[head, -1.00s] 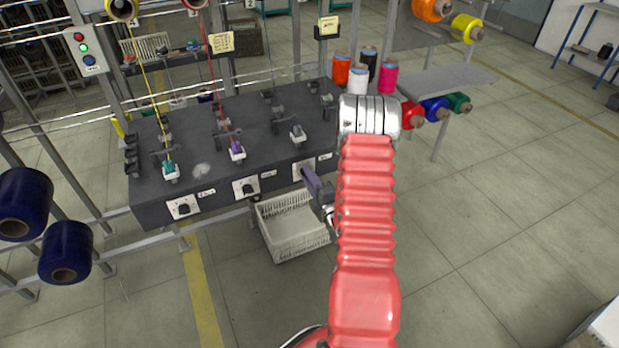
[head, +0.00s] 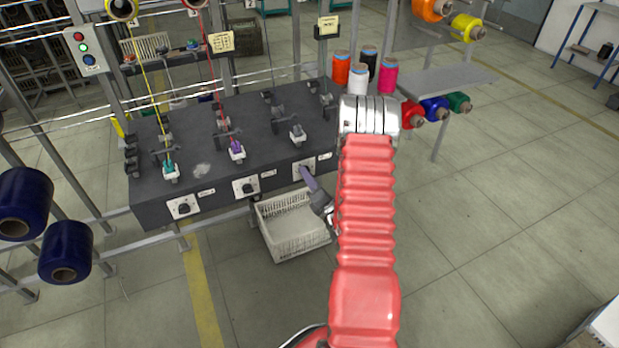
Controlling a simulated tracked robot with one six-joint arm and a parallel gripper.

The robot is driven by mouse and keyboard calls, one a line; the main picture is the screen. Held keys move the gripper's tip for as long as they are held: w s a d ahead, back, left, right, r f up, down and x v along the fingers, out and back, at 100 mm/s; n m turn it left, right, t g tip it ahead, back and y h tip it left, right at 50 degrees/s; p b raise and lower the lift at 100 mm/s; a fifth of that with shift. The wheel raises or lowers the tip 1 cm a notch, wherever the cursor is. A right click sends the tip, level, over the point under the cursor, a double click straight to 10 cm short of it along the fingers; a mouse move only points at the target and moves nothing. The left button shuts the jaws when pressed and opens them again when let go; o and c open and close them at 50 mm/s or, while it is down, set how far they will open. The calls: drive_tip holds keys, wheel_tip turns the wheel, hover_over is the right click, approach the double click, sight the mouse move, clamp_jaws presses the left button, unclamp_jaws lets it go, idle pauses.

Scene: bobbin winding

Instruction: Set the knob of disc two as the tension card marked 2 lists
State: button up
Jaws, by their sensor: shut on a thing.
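The dark bench block (head: 225,135) carries three white knob plates on its front: a left knob (head: 183,208), a middle knob (head: 246,188) and a right-hand knob (head: 297,172). The small labels beside them are too small to read. My gripper (head: 307,176) is at the right-hand plate, shut on its knob; the fingers hide most of that knob and its pointer. A yellow card (head: 221,42) hangs behind the block at the left, and another yellow card (head: 328,26) hangs further right; their writing is not legible.
A white basket (head: 292,230) stands on the floor under my gripper. Coloured thread spools (head: 388,75) stand behind my arm. Yellow and red threads run down to the block. Dark blue spools (head: 66,250) hang at the left.

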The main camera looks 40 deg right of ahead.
drive_tip(key=shift+a+f, duration=0.25)
drive_tip(key=shift+f, duration=0.1)
drive_tip(key=o, duration=1.1)
drive_tip(key=shift+d+r, duration=0.15)
drive_tip(key=shift+r, duration=0.05)
drive_tip(key=shift+c, duration=0.2)
drive_tip(key=shift+s, duration=0.1)
drive_tip(key=v, duration=1.3)
drive_tip(key=shift+s, duration=0.3)
